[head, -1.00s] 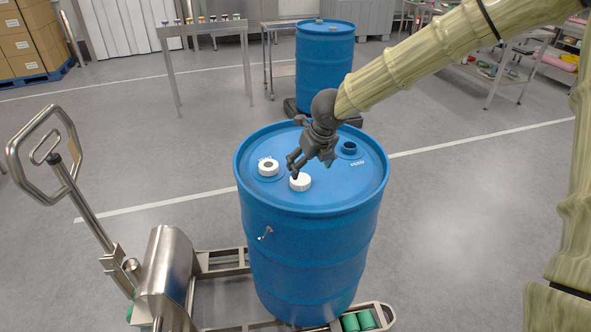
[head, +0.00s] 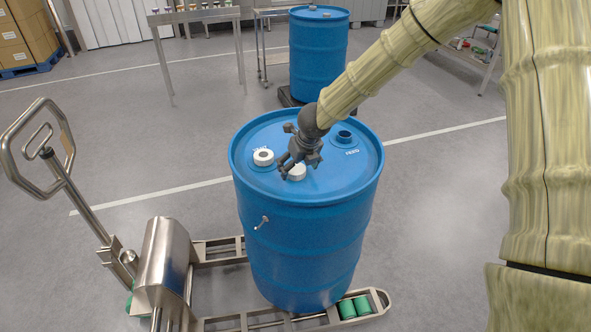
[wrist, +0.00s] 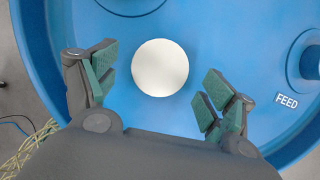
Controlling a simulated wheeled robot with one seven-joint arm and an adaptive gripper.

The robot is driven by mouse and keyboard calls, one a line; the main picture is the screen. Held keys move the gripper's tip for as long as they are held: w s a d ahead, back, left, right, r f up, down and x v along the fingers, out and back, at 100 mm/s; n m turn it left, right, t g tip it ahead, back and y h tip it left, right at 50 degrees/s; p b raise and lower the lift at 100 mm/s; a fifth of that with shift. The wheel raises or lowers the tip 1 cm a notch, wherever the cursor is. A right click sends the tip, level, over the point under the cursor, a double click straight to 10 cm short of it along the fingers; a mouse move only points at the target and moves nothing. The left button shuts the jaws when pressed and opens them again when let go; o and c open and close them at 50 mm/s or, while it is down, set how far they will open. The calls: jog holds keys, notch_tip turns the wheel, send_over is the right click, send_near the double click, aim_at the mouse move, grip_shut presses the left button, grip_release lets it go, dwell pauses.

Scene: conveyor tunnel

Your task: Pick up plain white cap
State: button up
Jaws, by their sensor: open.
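The plain white cap (wrist: 160,68) lies on the blue lid of a drum (head: 301,250). In the head view the cap (head: 297,173) is partly hidden behind my gripper (head: 288,172). In the wrist view my gripper (wrist: 158,88) is open, with one green-padded finger on each side of the cap. Both fingers are apart from it, and the cap sits between them, slightly nearer the left one. I cannot tell how high the fingertips are above the lid.
An open bung marked FEED (head: 344,137) is at the right. The drum stands on a pallet jack (head: 166,270). Another blue drum (head: 318,55) stands behind.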

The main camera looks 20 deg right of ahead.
jog(key=shift+w+f, duration=0.2)
jog(key=shift+f, duration=0.45)
jog(key=c, duration=0.9)
jog(key=shift+o, duration=0.2)
jog(key=shift+r, duration=0.1)
